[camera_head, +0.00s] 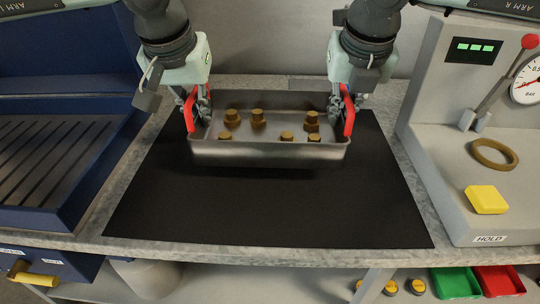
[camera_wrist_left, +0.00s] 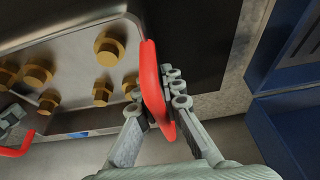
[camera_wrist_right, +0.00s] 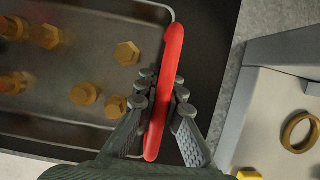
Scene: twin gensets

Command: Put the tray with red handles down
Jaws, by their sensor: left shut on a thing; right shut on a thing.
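The metal tray (camera_head: 265,153) with red handles holds several brass bolts (camera_head: 258,118). It is over the black mat (camera_head: 260,210), toward its back part, and looks about level; a dark shadow lies under its front edge, and I cannot tell how large the gap is. My left gripper (camera_head: 195,105) is shut on the tray's left red handle (camera_wrist_left: 153,85). My right gripper (camera_head: 346,105) is shut on the right red handle (camera_wrist_right: 167,90). The tray's underside is hidden.
A blue cabinet (camera_head: 62,150) stands left of the mat. A grey console (camera_head: 440,150) stands on the right, with a brass ring (camera_head: 494,154), a yellow block (camera_head: 486,199), a lever and a gauge. The mat in front of the tray is bare. Green (camera_head: 456,283) and red bins sit below.

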